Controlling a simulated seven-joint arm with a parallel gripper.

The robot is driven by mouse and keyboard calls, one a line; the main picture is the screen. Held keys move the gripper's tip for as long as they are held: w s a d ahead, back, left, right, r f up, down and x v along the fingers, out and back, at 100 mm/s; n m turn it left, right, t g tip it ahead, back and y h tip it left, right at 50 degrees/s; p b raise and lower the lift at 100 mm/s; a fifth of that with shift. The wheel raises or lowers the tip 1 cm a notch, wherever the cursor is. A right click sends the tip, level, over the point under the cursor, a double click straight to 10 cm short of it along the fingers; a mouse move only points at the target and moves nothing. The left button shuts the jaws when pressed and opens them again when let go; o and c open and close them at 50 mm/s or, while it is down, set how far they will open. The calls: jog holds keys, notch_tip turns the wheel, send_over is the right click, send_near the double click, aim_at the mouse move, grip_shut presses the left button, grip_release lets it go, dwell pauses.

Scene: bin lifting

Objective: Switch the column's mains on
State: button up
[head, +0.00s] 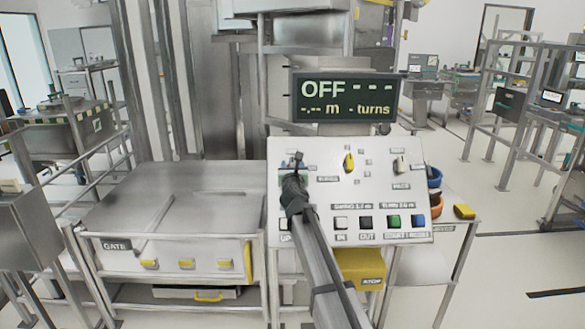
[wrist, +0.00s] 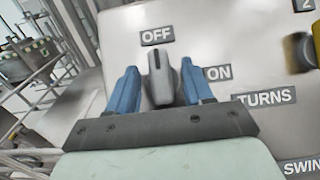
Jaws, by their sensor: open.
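The mains switch is a grey knob (wrist: 160,80) with a dark line on its top. In the wrist view its line points up toward the OFF label (wrist: 157,35); the ON label (wrist: 217,72) is to its right. My gripper (wrist: 161,73) is open, with one blue finger on each side of the knob. Whether either finger touches it, I cannot tell. In the head view my gripper (head: 294,178) is at the upper left of the white control panel (head: 320,190) and hides most of the knob. The display (head: 345,97) above reads OFF with dashes.
A yellow knob (head: 349,162) and a pale knob (head: 401,164) stand to the right on the panel. A row of push buttons (head: 366,222) runs along its lower part. A yellow stop box (head: 361,268) hangs below. A metal bin with a GATE label (head: 117,245) is at left.

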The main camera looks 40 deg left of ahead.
grip_shut()
dwell(0.3)
jog(key=shift+m+t+h, duration=0.3)
jog(key=shift+m+h, duration=0.1)
jog(key=shift+m, duration=0.2)
jog(key=m+t+h, duration=0.1)
jog(key=m, duration=0.1)
jog(key=m+h, duration=0.2)
jog(key=m, duration=0.1)
jog(key=shift+a+m+t, duration=0.2)
jog(key=shift+m+t, duration=0.1)
jog(key=shift+t, duration=0.1)
jog(key=m+h, duration=0.2)
jog(key=m, duration=0.1)
jog(key=m+h, duration=0.2)
jog(key=shift+s+a+r+m, duration=0.1)
jog(key=shift+m, duration=0.3)
jog(key=m+h, duration=0.2)
jog(key=m, duration=0.1)
jog(key=m+g+h, duration=0.1)
jog(key=m+h, duration=0.1)
jog(key=m, duration=0.1)
jog(key=shift+a, duration=0.1)
jog(key=shift+m+g+h, duration=0.7)
jog(key=shift+m+g, duration=0.3)
jog(key=shift+m, duration=0.5)
